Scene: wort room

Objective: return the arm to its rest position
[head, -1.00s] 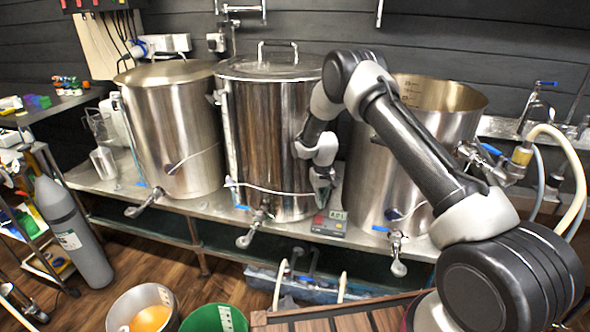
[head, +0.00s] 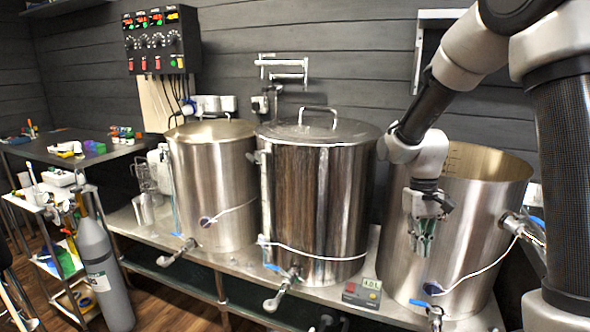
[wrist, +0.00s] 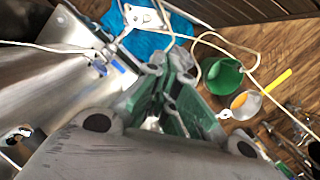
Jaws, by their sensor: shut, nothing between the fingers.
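My gripper (head: 423,240) hangs from my raised arm at the right of the head view, pointing down in front of the right kettle (head: 480,235). Its fingers are together with nothing between them. In the wrist view my gripper (wrist: 155,115) points down, with green finger pads, and the floor lies far below. My arm folds down from the top right of the head view. The gripper appears apart from the kettle wall, though the exact gap is hard to tell.
The middle kettle (head: 310,205) has a lid; the left kettle (head: 212,180) stands beside it. A display box (head: 362,293) sits on the steel bench (head: 235,289). A grey gas cylinder (head: 100,265) stands at left. A green bucket (wrist: 222,76) and a white bucket (wrist: 246,103) stand on the floor.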

